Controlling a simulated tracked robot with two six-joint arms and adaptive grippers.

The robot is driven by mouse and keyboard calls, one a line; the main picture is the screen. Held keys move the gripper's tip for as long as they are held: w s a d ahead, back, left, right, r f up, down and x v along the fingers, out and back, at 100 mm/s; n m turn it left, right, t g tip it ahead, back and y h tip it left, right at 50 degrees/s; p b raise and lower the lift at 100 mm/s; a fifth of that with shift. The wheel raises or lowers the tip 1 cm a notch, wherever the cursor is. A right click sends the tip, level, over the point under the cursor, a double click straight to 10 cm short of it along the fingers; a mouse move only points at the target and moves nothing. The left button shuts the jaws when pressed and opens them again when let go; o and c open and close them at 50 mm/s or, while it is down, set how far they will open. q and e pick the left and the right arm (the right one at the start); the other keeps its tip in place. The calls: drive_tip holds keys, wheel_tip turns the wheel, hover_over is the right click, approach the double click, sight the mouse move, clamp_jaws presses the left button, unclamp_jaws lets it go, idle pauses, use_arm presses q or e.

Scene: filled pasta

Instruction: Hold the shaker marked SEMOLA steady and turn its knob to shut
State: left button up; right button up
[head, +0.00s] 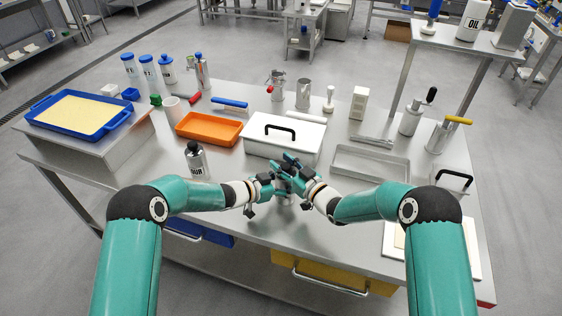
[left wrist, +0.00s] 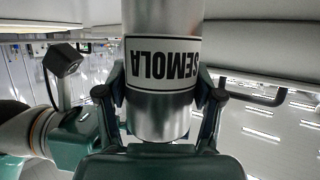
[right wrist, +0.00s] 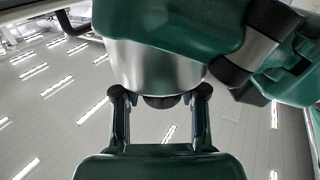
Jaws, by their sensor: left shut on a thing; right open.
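The shaker marked SEMOLA (left wrist: 160,110) is a bright metal cylinder with a white label, which reads upside down in the left wrist view. My left gripper (left wrist: 160,98) is shut on it, one finger on each side. In the head view my left gripper (head: 274,184) and my right gripper (head: 290,168) meet in front of the white box and mostly hide the shaker. In the right wrist view the shaker's metal body (right wrist: 155,72) shows below my left gripper. A dark knob (right wrist: 165,101) sits at its end, between the open fingers of my right gripper (right wrist: 162,98); contact cannot be told.
A white lidded box (head: 262,147) stands just behind the grippers. A dark-topped shaker (head: 196,162), its label partly readable, stands to the left. An orange tray (head: 209,122) and an empty metal tray (head: 371,162) lie on either side. The front table strip is mostly clear.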

drive_tip(key=shift+w+a, duration=0.3)
drive_tip(key=shift+w, duration=0.05)
clamp_jaws()
drive_tip(key=shift+d, duration=0.1)
idle(0.3)
